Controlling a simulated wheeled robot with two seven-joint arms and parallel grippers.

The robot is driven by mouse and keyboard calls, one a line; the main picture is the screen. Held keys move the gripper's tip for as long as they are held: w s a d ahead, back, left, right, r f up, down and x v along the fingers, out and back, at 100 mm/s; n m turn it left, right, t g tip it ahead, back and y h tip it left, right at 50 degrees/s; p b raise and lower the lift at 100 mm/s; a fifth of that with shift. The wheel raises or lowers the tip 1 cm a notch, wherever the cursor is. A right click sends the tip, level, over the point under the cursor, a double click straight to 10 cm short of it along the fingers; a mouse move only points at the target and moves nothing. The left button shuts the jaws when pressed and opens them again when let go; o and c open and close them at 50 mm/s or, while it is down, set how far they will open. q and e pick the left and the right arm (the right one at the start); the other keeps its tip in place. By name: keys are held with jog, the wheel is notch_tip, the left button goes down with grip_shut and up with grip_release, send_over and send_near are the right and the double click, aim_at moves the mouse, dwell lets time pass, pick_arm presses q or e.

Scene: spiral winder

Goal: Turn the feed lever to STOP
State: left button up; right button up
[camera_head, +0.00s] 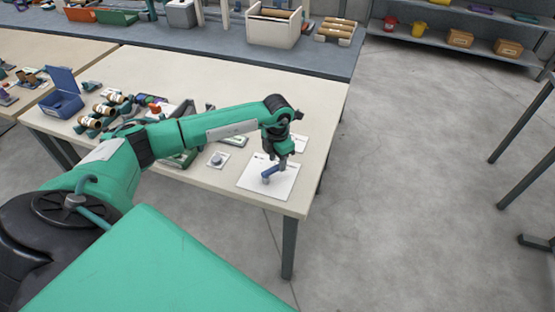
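A blue lever (269,173) stands on a white square plate (279,190) near the front right corner of the cream table. I take it to be the feed lever. The plate has small dark marks, too small to read. My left arm reaches across the table from the left. My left gripper (282,162) points down at the upper right end of the lever, touching it or very close. I cannot tell whether its fingers are closed on the lever. My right gripper is not in view.
A small plate with a round knob (218,160) lies left of the lever plate. A blue open box (63,102) and several copper-coloured spools (91,121) stand at the table's left. A grey bench (200,43) runs behind.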

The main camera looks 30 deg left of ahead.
pick_arm(q)
jog(key=shift+f, duration=0.9)
jog(key=shift+c, duration=0.4)
grip_shut()
